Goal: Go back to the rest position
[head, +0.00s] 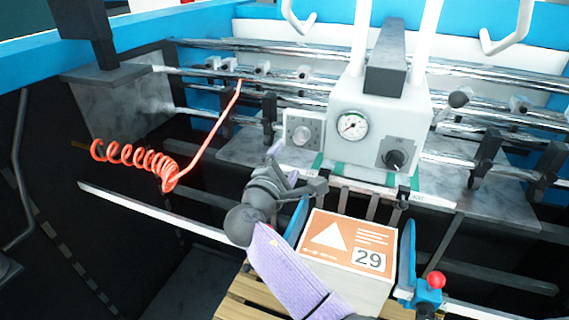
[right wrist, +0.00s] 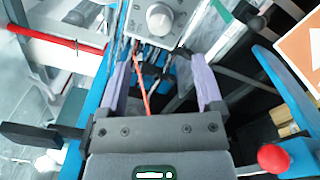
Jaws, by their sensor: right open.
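My right gripper (head: 287,166) is in the middle of the head view, at the end of my purple and grey arm. It is in front of the white control box and above the left edge of the orange-topped stack. In the right wrist view its two purple fingers (right wrist: 162,78) stand apart, with nothing held between them. The machine shows behind the gap. My left gripper is in neither view.
The stack (head: 340,243) marked 29 sits between blue guides by a red knob (head: 436,280). The white box (head: 375,125) with a gauge stands behind on metal rollers. A coiled red hose (head: 135,157) hangs at left. Dark open space lies below it.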

